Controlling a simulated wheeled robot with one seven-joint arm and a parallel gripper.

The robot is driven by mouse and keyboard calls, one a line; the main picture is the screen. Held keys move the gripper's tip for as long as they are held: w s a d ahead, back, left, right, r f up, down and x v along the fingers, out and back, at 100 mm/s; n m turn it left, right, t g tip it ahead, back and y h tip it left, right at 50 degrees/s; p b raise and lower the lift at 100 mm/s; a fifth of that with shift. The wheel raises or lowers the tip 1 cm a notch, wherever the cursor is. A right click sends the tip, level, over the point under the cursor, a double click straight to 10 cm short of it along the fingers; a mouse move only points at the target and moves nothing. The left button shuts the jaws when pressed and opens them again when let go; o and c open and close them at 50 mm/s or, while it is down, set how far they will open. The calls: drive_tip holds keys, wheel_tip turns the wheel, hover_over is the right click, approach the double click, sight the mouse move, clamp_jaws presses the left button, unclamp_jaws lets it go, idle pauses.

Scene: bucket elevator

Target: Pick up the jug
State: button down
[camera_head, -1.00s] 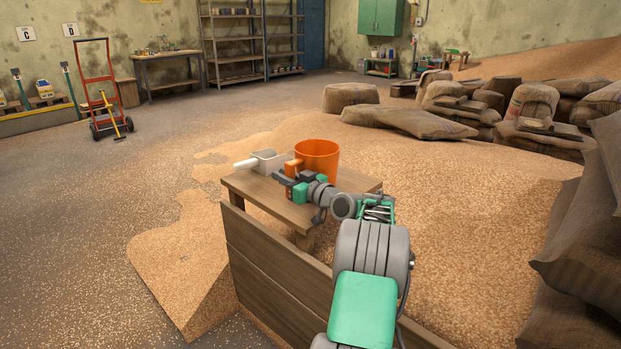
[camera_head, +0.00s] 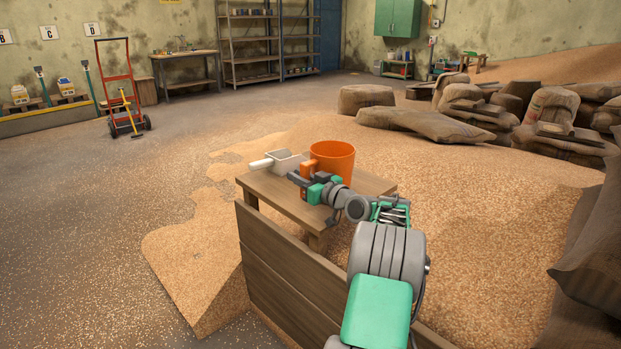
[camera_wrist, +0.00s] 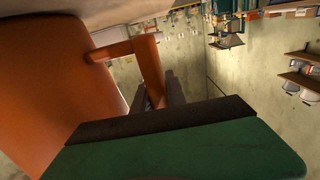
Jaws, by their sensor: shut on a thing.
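The orange jug (camera_head: 334,160) is on or just above the small wooden table (camera_head: 277,198); I cannot tell if its base touches the top. It is upright, with its handle (camera_head: 309,166) toward the left. My gripper (camera_head: 303,176) is at the handle, shut on it. In the wrist view the jug (camera_wrist: 50,75) fills the left side. Its handle (camera_wrist: 148,70) runs down between the fingers of my gripper (camera_wrist: 160,98). The jug's lower front is partly hidden by my gripper.
A wooden board wall (camera_head: 290,270) stands in front of the table. Loose grain (camera_head: 470,220) spreads to the right, with several sacks (camera_head: 430,123) behind. Open floor lies to the left.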

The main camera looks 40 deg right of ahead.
sight(301, 167)
wheel_tip(301, 167, up, 4)
drive_tip(key=shift+f+p, duration=0.15)
drive_tip(key=shift+p, duration=0.6)
drive_tip(key=s+a+r+p, duration=0.2)
drive_tip(key=s+a+r, duration=0.1)
drive_tip(key=s+r, duration=0.6)
drive_tip(key=s, duration=0.4)
drive_tip(key=shift+s+a+r+p, duration=0.2)
drive_tip(key=shift+s+r+p, duration=0.05)
drive_tip(key=shift+s+p, duration=0.05)
